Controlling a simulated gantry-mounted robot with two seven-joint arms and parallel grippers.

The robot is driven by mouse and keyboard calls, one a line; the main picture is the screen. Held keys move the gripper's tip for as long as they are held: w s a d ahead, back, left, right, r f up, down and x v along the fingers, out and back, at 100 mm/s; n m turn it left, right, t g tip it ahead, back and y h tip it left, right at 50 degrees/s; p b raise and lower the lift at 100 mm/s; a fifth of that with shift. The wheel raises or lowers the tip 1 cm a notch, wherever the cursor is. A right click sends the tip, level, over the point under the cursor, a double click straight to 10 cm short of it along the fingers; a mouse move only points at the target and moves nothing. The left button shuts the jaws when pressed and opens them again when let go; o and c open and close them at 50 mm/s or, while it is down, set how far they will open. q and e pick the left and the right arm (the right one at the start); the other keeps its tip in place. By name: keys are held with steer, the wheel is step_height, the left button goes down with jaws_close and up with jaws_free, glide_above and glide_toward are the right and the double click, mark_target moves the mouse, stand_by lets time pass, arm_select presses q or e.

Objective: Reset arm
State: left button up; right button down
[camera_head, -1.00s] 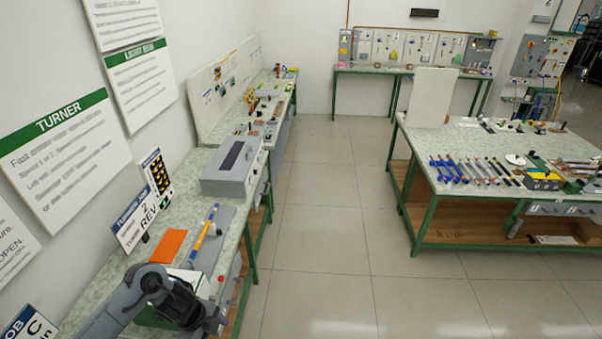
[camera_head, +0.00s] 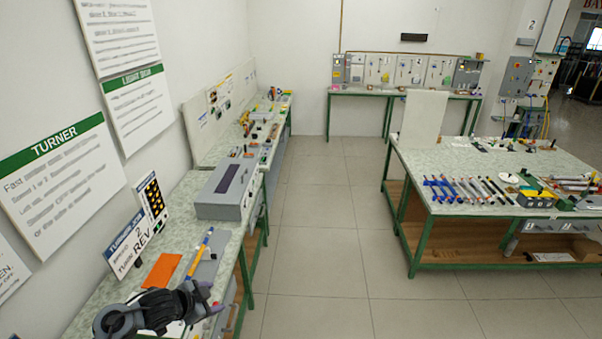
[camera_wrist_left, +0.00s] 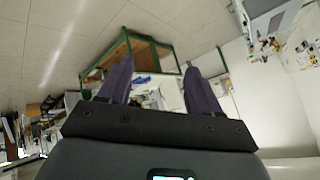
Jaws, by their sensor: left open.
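My left gripper (camera_head: 203,298) is at the lower left in the head view, above the near end of the left workbench (camera_head: 85,318). In the left wrist view my left gripper (camera_wrist_left: 160,80) shows two dark fingers spread apart with nothing between them. Behind the fingers that view shows the floor and a green-framed bench, upside down. My right gripper is in neither view.
On the left bench lie an orange sheet (camera_head: 161,270), a yellow-and-blue rod (camera_head: 200,252) on a grey mat and a grey box (camera_head: 228,190). A second bench (camera_head: 440,165) at right holds several rods (camera_head: 465,190). The floor (camera_head: 325,250) between is clear.

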arm_select(q)
steer(key=s+a+n+g+y, duration=0.35)
steer(key=a+n+y, duration=0.65)
steer(key=a, duration=0.8)
steer(key=s+d+f+h, duration=0.2)
steer(key=s+d+f, duration=0.3)
steer(key=s+d, duration=0.3)
steer(key=s+d+f+h, duration=0.2)
steer(key=s+d+f, duration=0.25)
steer(key=s, duration=0.55)
steer(key=s+d+r+h, duration=0.1)
steer(key=s+d, duration=0.3)
steer(key=s, duration=0.4)
steer(key=s+d+r+h, duration=0.1)
steer(key=s+d+r, duration=0.2)
steer(key=s, duration=0.6)
steer(key=shift+s+d+r+g, duration=0.15)
steer(key=shift+s+d+g, duration=0.25)
steer(key=shift+d, duration=0.35)
steer(key=shift+w, duration=0.1)
